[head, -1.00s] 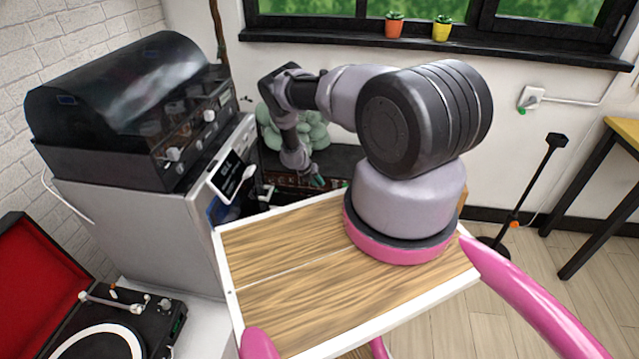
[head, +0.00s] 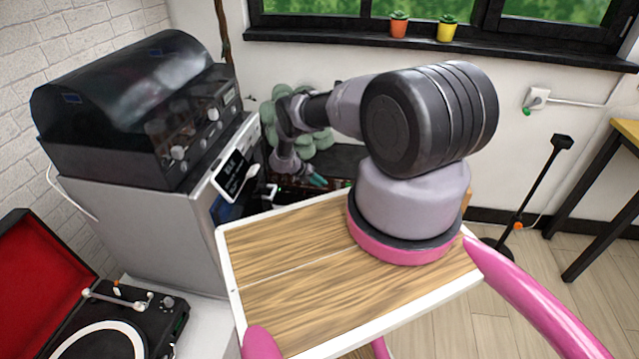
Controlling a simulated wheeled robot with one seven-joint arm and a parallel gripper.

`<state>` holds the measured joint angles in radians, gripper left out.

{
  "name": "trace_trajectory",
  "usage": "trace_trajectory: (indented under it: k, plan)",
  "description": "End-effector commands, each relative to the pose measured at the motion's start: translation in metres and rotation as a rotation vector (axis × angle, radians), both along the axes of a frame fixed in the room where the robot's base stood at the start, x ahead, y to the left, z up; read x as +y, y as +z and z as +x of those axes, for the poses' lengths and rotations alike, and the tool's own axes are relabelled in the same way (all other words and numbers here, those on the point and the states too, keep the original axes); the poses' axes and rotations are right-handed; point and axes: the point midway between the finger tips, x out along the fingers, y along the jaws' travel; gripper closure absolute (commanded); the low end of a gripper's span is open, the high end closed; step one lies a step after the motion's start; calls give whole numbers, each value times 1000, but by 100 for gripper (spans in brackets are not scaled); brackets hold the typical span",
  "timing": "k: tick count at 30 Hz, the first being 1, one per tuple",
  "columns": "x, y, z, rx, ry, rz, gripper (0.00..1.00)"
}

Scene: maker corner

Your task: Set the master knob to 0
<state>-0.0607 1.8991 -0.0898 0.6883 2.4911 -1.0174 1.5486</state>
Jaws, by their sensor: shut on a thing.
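My gripper (head: 317,181) is small in the head view, low behind the wooden tray-like top, with teal at its tips. It is shut at a dark, low unit (head: 343,172) against the back wall. The master knob cannot be made out; it is hidden at or behind the fingertips. Its marking and setting cannot be read.
A grey cabinet (head: 130,235) with a dark hooded machine (head: 130,100) stands left, with a tilted screen (head: 233,175) on its front. A black turntable (head: 150,325) is at the lower left. My wood-topped base fills the front. Floor at the right is open around a thin black stand (head: 540,185).

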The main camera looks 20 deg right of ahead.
Motion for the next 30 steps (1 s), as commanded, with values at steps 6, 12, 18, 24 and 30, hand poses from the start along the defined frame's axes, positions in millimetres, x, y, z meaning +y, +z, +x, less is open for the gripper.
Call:
trace_trajectory:
  k: [6,12,18,24,30]
  plan:
    - [0,-1,-1,0,0,1,46]
    - [1,-1,0,0,0,2,46]
    - [1,0,0,-7,1,12,46]
    - [0,2,-1,-45,4,69,46]
    - [-2,3,-3,-108,3,165,46]
